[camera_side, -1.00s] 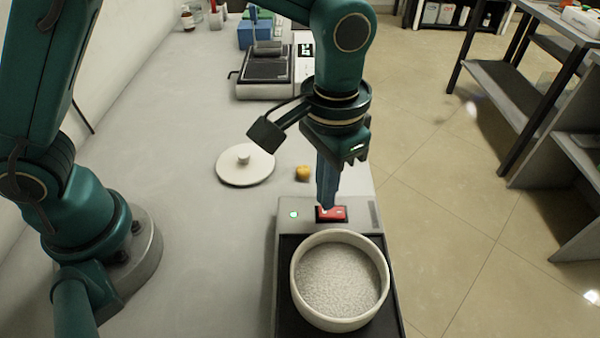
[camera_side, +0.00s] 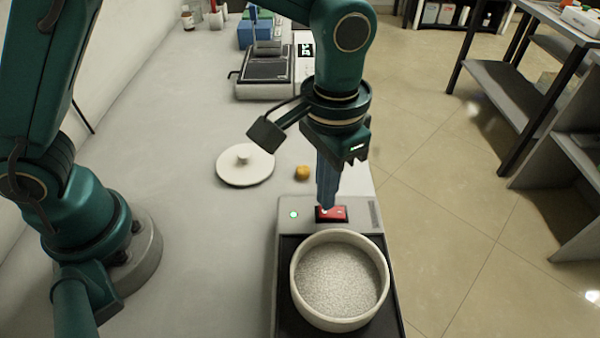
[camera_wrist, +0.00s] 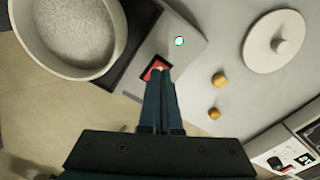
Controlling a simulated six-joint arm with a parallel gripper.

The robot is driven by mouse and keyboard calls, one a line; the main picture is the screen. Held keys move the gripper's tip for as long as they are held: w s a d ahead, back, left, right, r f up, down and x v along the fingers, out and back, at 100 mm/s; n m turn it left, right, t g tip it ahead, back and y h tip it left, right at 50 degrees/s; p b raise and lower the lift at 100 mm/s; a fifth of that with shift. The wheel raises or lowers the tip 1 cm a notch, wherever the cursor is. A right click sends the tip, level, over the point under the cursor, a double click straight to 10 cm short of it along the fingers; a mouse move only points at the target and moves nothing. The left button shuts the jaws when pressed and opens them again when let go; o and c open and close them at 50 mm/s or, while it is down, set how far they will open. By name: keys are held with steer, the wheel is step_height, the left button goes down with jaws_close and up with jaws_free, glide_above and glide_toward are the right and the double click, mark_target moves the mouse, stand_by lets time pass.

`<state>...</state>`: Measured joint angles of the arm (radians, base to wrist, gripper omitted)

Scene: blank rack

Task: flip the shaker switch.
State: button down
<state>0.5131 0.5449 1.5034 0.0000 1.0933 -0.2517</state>
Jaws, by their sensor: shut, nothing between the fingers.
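The shaker (camera_side: 290,229) stands at the front of the bench, with a red rocker switch (camera_side: 338,214) in a black frame on its grey panel. A green light (camera_side: 293,214) glows left of the switch. My gripper (camera_side: 326,207) is shut and empty, pointing down with its fingertips at the switch's left part; they seem to touch it. In the wrist view the fingertips (camera_wrist: 161,74) cover part of the red switch (camera_wrist: 155,67). A round white bowl of pale granules (camera_side: 340,280) sits on the shaker's black platform.
A white knobbed lid (camera_side: 245,166) and a small orange-yellow lump (camera_side: 302,173) lie behind the shaker; the wrist view shows two such lumps (camera_wrist: 219,80). A balance-like device (camera_side: 268,75) stands farther back. The bench left of the shaker is clear.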

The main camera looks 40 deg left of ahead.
steer(key=shift+f, duration=0.9)
stand_by(0.8)
steer(key=shift+r, duration=3.5)
steer(key=s+a+r+n+t, duration=0.2)
steer(key=a+r+n+t, duration=0.1)
steer(key=a+r, duration=0.55)
steer(key=s+a+f+t, duration=0.2)
steer(key=s+a+f, duration=0.3)
steer(key=s, duration=0.3)
steer(key=shift+a+f+t, duration=0.25)
steer(key=shift+a+t, duration=0.05)
steer(key=shift+a, duration=0.55)
